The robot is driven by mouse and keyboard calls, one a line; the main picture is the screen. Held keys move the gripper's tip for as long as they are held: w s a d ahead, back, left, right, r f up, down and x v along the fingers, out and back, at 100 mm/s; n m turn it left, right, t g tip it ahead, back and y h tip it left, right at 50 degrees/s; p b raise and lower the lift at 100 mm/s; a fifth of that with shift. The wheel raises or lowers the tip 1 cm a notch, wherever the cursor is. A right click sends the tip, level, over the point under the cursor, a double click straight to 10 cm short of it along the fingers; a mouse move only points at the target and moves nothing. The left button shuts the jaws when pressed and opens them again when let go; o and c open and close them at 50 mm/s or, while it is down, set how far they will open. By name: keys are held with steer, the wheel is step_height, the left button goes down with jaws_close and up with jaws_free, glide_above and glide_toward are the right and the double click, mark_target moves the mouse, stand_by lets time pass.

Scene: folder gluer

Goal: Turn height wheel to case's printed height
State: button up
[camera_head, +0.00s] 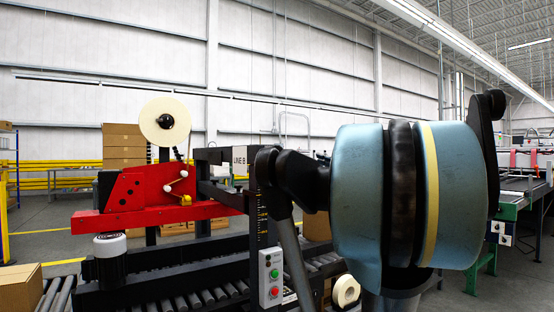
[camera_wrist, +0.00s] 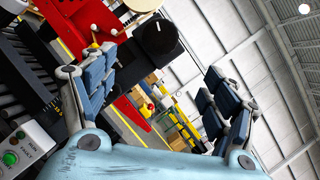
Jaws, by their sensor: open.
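A black round knob (camera_wrist: 158,37), which looks like the height wheel, is at the upper middle of the wrist view, with a small pale mark on its face. My gripper (camera_wrist: 161,62) is open and empty, its two blue-grey padded fingers wide apart. The knob lies beyond the fingertips, roughly in line with the gap; I see no contact. In the head view my arm hides the gripper, and I cannot make out the wheel. A brown case (camera_head: 18,288) sits on the rollers at the lower left; no printed height is readable on it.
The red taping head (camera_head: 150,195) with its tape roll (camera_head: 164,122) stands left of a black post (camera_head: 262,225). A button box (camera_head: 271,278) with green and red buttons is on the post; it also shows in the wrist view (camera_wrist: 14,155). A roller conveyor (camera_head: 215,298) runs below.

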mark_target(279, 156)
steer(key=shift+x, duration=8.65)
steer(key=shift+r, duration=0.15)
steer(key=shift+c, duration=0.3)
steer(key=c, duration=1)
